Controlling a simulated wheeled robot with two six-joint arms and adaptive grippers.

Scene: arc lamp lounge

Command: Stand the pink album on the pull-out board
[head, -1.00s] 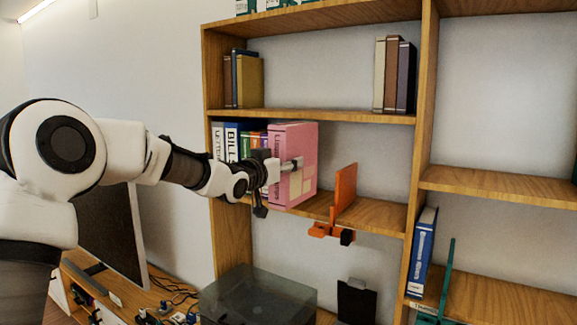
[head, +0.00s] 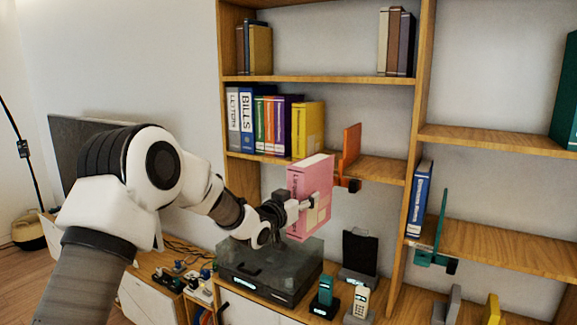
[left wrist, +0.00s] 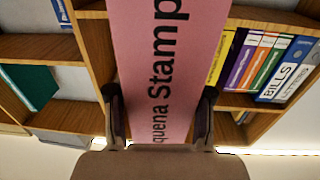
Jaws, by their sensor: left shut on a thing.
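The pink album (head: 318,181) is held upright in the air by my left gripper (head: 309,203). It is in front of the shelf, clear of the other binders, above the area near the dark glass-topped box. In the left wrist view the album (left wrist: 165,55) fills the middle, with "quena Stamp" on its spine. The fingers of my left gripper (left wrist: 158,110) are shut on its two sides. I cannot make out a pull-out board in either view. My right gripper is not in view.
A row of binders with a yellow one (head: 308,130) at its right end stands on the shelf (head: 380,168), beside an orange bookend (head: 351,148). Below are a dark box (head: 262,262), a black stand (head: 359,255) and phones (head: 325,292). A green bookend (head: 438,235) is at right.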

